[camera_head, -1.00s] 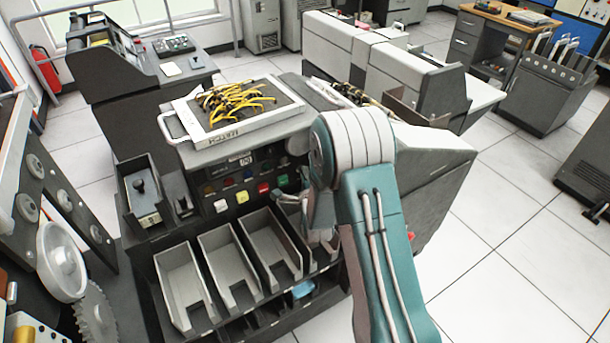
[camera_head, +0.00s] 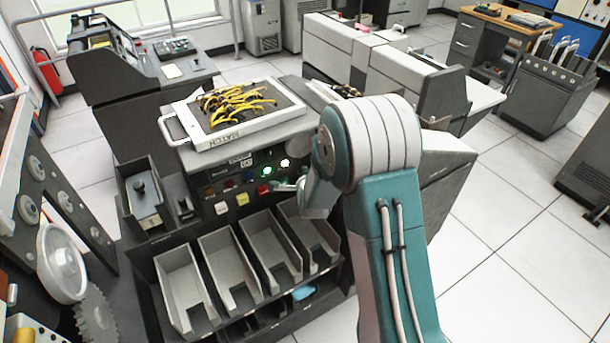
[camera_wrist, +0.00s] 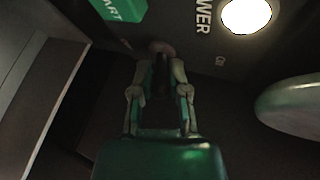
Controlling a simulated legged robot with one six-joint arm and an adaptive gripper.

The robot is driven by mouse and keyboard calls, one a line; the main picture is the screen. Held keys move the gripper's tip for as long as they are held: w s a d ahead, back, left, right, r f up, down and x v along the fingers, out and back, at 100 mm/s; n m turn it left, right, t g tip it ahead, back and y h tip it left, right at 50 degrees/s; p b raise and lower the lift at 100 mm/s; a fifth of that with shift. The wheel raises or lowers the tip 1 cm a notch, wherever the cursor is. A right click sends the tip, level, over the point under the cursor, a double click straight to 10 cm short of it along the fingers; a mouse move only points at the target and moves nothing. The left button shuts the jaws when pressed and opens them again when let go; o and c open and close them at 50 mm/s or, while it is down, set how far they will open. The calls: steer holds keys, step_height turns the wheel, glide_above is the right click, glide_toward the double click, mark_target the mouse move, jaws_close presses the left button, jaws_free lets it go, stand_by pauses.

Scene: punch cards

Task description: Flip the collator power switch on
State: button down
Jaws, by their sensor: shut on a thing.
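The collator's dark control panel (camera_head: 229,187) faces me at the middle left in the head view. In the wrist view, a bright white lamp (camera_wrist: 247,15) is lit beside the word POWER, with a small ON label (camera_wrist: 220,61) below. My gripper (camera_wrist: 160,72) is shut on the power switch (camera_wrist: 161,47), whose rounded end shows just past the fingertips. The rest of the switch is hidden by the fingers. In the head view, my gripper (camera_head: 301,185) is at the panel's right end, partly hidden by my arm. Lit lamps show just above it.
A green START button (camera_wrist: 122,8) is at the wrist view's upper left. Several grey card bins (camera_head: 183,286) stand below the panel. Floor at the right is open.

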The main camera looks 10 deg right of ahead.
steer(key=shift+w+r, duration=0.1)
steer(key=c, duration=0.6)
jaws_free()
steer(key=shift+c, duration=0.2)
steer(key=v, duration=1.1)
steer(key=shift+s, duration=0.4)
steer(key=shift+a+r, duration=0.1)
steer(key=shift+r, duration=0.1)
